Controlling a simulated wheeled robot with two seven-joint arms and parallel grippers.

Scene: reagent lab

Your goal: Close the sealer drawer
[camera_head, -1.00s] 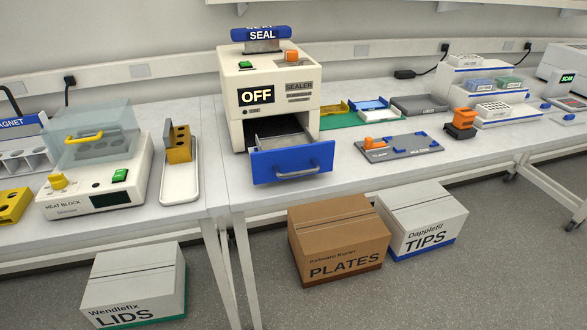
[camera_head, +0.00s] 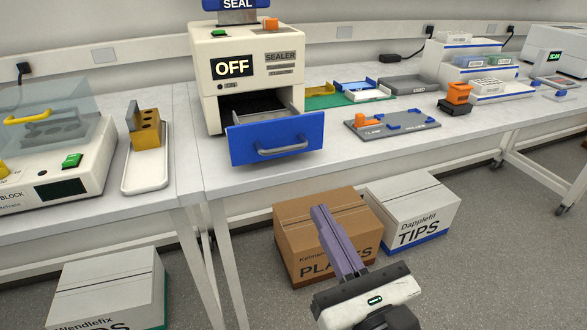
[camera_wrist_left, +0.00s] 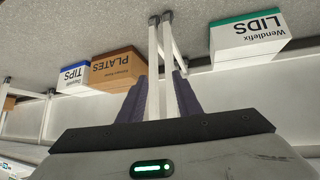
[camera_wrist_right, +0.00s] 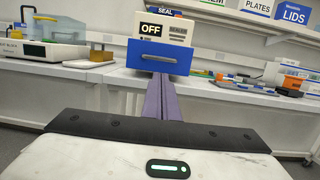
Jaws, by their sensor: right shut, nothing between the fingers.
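The sealer (camera_head: 215,85) is a cream box on the bench with an "OFF" display. Its drawer (camera_head: 245,147) has a blue front with a grey handle (camera_head: 285,150) and stands pulled out, its inside partly visible. My right gripper (camera_head: 322,210) is shut and empty, out in front of the bench and below the drawer, apart from it. In the right wrist view the shut fingers (camera_wrist_right: 162,82) point toward the drawer front (camera_wrist_right: 138,58). My left gripper (camera_wrist_left: 158,82) shows only in its wrist view, with its fingers apart and nothing between them.
A heat block (camera_head: 90,165) and a white tray (camera_head: 145,182) with a gold block stand left of the sealer. A grey plate (camera_head: 392,124) lies to its right. PLATES (camera_head: 300,235), TIPS (camera_head: 410,215) and LIDS (camera_head: 105,285) boxes stand on the floor.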

